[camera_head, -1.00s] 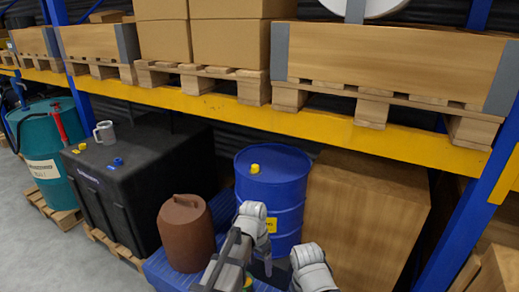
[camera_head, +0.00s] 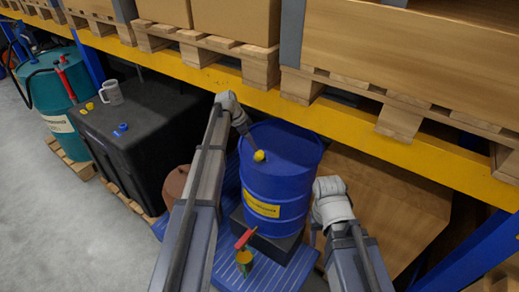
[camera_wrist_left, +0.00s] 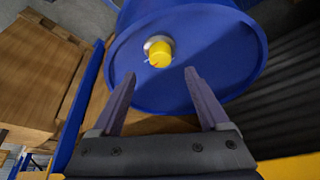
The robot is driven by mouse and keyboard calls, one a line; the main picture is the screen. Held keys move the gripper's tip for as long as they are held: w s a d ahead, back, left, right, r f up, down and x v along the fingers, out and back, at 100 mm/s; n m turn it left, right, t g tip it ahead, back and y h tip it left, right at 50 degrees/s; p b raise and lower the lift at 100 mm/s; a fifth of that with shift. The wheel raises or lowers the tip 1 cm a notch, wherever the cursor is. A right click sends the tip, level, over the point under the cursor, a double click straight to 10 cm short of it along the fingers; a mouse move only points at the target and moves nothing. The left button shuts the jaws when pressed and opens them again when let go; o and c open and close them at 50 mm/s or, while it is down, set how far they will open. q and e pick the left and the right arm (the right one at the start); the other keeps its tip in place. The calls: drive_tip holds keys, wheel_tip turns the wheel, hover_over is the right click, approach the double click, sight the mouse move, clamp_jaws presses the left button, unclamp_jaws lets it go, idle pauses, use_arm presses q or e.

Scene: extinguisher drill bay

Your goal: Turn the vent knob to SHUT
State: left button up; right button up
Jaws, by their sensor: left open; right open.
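The vent knob (camera_head: 259,155) is a small yellow cap on top of the blue drum (camera_head: 275,185). In the left wrist view the yellow knob (camera_wrist_left: 160,51) sits on a pale round collar near the rim, with a small red mark on it. No SHUT lettering can be read. My left gripper (camera_head: 250,143) reaches down over the drum, close to the knob. In the left wrist view its open fingers (camera_wrist_left: 160,73) are spread with nothing between them, and the knob shows beyond the gap. My right gripper (camera_head: 328,215) is at the drum's right side, its fingers mostly hidden.
A yellow shelf beam (camera_head: 345,120) with loaded pallets runs close behind and above the drum. A large carton (camera_head: 385,200) stands right of it. A black tank (camera_head: 140,140) and brown container (camera_head: 176,182) stand left. A red-handled item (camera_head: 244,241) is in front.

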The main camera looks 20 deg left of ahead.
sight(259, 153)
use_arm(q)
drive_tip(key=b+x, duration=0.7)
drive_tip(key=x, duration=0.1)
drive_tip(key=shift+a, duration=0.1)
drive_tip(key=shift+r, duration=0.1)
clamp_jaws()
idle(0.4)
